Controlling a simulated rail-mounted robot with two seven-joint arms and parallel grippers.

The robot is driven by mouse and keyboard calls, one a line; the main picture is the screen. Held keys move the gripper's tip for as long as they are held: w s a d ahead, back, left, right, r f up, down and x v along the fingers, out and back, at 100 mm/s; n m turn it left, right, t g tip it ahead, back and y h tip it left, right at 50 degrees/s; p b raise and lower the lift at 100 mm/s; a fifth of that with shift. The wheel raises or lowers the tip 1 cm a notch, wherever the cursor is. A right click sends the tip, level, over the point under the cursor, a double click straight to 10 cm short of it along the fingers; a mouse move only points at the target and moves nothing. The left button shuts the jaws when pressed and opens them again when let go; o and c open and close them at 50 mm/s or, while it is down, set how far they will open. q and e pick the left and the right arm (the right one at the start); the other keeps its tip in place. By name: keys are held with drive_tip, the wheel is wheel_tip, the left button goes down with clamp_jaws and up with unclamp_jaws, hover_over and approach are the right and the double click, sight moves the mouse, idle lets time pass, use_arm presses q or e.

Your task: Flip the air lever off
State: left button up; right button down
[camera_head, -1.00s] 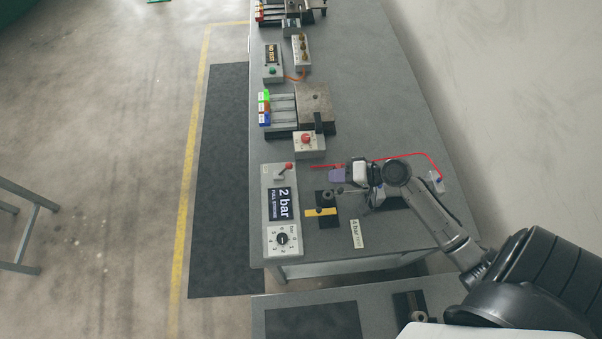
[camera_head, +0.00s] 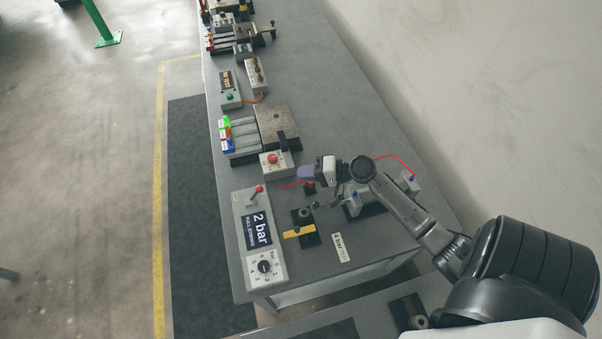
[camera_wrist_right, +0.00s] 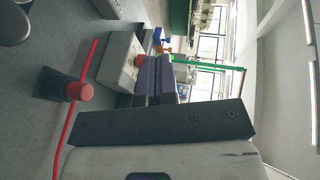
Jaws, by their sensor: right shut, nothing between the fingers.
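A grey-white panel (camera_head: 251,243) on the near left of the bench carries a red-tipped lever (camera_head: 256,190), a "2 bar FULL STROKE" display and a dial. A yellow bar (camera_head: 298,231) lies on a black block beside it. I cannot tell for sure which is the air lever. My right gripper (camera_head: 303,172), with purple-grey fingers, is shut and empty to the right of the panel. A red knob on a black base (camera_head: 309,187) stands just below it, apart from the fingers. The knob also shows in the right wrist view (camera_wrist_right: 78,91), left of the fingers (camera_wrist_right: 153,80). My left gripper is out of view.
A box with a red button (camera_head: 275,162) stands beyond the gripper. A thin red hose (camera_head: 398,160) runs behind my wrist to a fitting at the right. The bench's right side farther back is clear.

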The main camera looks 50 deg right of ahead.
sight(255, 194)
drive_tip(key=w+a+f+p, duration=0.1)
drive_tip(key=w+a+f, duration=0.2)
drive_tip(key=w+a, duration=0.4)
drive_tip(key=shift+a+p, duration=0.2)
drive_tip(key=shift+p, duration=0.1)
drive_tip(key=shift+w+r, duration=0.1)
